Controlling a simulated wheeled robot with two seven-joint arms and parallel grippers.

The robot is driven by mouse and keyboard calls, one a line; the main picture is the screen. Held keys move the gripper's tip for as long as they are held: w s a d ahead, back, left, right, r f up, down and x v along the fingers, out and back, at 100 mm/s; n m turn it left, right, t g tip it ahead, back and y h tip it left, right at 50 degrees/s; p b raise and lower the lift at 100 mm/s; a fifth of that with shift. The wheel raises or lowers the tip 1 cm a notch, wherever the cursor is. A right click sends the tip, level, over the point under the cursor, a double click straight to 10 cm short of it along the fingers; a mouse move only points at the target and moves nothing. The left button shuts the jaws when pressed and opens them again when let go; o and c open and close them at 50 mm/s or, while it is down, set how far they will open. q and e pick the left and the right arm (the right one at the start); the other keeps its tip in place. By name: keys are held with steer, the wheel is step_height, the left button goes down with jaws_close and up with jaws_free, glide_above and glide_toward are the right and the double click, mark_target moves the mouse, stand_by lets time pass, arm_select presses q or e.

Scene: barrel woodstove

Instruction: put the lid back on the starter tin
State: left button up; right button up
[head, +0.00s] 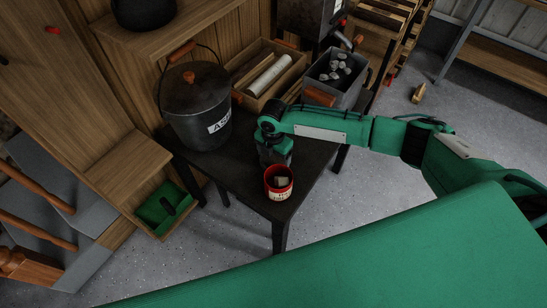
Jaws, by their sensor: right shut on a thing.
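The starter tin (279,192) stands upright and open near the front corner of the dark table. It is red with a pale label, and some pale pieces show inside. My right gripper (274,158) points down just behind the tin, close to its rim. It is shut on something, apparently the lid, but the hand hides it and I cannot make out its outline. Whether the held thing touches the table is not clear. My left gripper is not in view.
On the dark table (238,168) stand a black ash bucket (195,112) with a wooden-knobbed lid, a wooden box (285,78) with a pale roll and a grey bin (350,92) of pale lumps. The table edge is close in front of the tin.

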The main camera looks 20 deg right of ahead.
mark_target(274, 158)
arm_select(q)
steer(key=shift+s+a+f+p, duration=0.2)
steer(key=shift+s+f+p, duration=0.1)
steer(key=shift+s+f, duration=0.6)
arm_select(e)
steer(key=s+d+r+m, duration=0.1)
steer(key=d+r+m, duration=0.1)
steer(key=r+m, duration=1)
steer(key=s+d+r+m, duration=0.1)
steer(key=d+r+m, duration=0.1)
steer(key=r+m, duration=1)
steer(key=shift+d+r+m, duration=0.35)
steer(key=shift+d+m, duration=0.05)
steer(key=shift+m, duration=0.4)
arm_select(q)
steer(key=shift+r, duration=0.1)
